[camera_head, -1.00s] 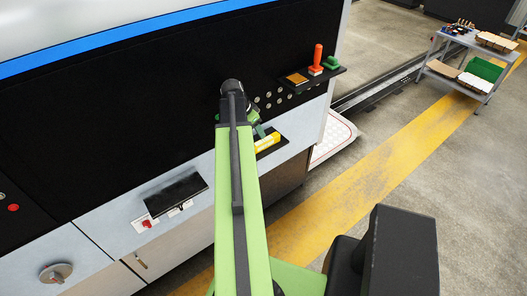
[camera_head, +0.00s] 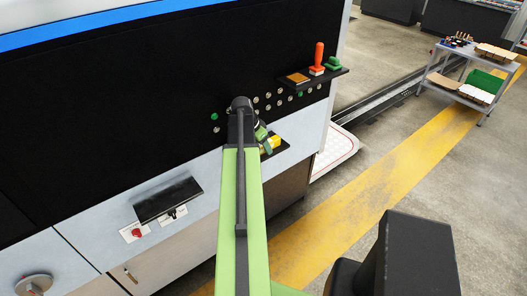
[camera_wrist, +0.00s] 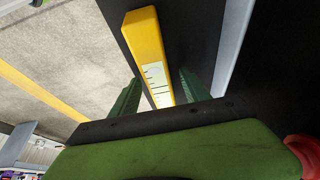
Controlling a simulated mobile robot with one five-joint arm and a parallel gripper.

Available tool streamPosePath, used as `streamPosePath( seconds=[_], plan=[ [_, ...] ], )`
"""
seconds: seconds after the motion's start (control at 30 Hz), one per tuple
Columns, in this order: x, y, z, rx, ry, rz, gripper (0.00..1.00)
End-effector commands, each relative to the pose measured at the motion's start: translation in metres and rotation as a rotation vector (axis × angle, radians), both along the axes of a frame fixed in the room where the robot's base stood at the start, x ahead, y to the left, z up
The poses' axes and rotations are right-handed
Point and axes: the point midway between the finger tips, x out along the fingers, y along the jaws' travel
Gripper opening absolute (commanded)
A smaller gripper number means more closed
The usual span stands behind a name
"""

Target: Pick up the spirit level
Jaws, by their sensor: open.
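The yellow spirit level (camera_head: 275,142) lies on a small black shelf (camera_head: 281,149) on the front of the machine. In the head view my arm and gripper (camera_head: 264,138) hide its left part. In the wrist view the spirit level (camera_wrist: 145,38) is a long yellow bar with a pale marked label, running from the top toward my gripper (camera_wrist: 158,78). The two green fingers are open, one on each side of its near end, with visible gaps. I cannot tell whether they are down at its height.
A black ledge (camera_head: 335,74) above right holds a red-handled tool (camera_head: 318,57), a green one (camera_head: 333,63) and a brown block (camera_head: 298,78). The dark machine panel stands close behind the shelf.

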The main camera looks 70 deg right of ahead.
Motion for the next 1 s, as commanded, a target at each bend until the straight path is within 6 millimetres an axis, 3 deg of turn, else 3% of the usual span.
streamPosePath(
  seconds=[0.07,0.43,0.87,1.0],
  plan=[
    [-0.0001,0.0000,0.0009,0.000,0.000,0.000,0.48],
    [-0.0006,-0.0001,0.0008,0.000,0.000,-0.001,0.00],
    [-0.0012,-0.0004,0.0016,-0.001,0.001,-0.002,0.00],
    [-0.0014,-0.0005,0.0101,-0.001,0.001,-0.002,0.00]
  ],
)
